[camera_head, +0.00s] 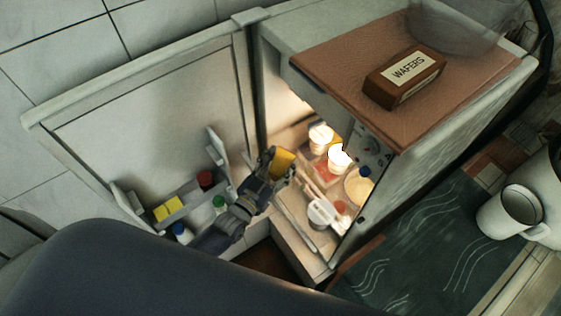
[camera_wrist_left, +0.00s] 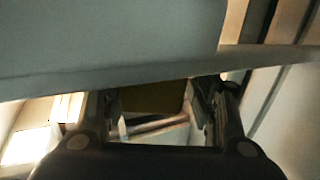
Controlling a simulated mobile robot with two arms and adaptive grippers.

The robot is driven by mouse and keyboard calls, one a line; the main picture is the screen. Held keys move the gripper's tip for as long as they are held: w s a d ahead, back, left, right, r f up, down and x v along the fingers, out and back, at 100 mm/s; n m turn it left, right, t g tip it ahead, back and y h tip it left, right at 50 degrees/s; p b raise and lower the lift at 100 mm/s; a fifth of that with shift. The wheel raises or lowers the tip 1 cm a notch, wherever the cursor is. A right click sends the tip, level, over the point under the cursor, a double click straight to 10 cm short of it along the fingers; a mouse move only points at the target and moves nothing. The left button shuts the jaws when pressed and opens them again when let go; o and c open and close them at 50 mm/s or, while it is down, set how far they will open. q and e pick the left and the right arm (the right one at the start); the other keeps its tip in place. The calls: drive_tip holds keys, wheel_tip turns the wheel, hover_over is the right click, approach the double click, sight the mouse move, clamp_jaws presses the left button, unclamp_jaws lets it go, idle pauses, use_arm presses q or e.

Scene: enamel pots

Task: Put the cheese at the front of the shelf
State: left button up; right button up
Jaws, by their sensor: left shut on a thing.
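The yellow cheese (camera_head: 284,160) is in my left gripper (camera_head: 277,168), at the opening of the lit cabinet that looks like a small fridge. The gripper is shut on it, and in the left wrist view the cheese (camera_wrist_left: 150,97) shows as a dark yellow block between the fingers (camera_wrist_left: 160,110). A pale panel edge hides part of that view. A light shelf (camera_head: 293,212) lies inside the cabinet, below and right of the gripper. My right gripper is not in view.
The open door (camera_head: 150,120) carries racks with a yellow block (camera_head: 168,208) and several capped bottles. A wafers box (camera_head: 404,76) lies on the brown mat (camera_head: 335,68) on top.

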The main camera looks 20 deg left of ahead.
use_arm(q)
drive_tip(key=shift+f, duration=0.1)
drive_tip(key=o, duration=1.2)
drive_tip(key=shift+r, duration=0.25)
drive_tip(key=v, duration=1.2)
drive_tip(key=shift+f, duration=0.1)
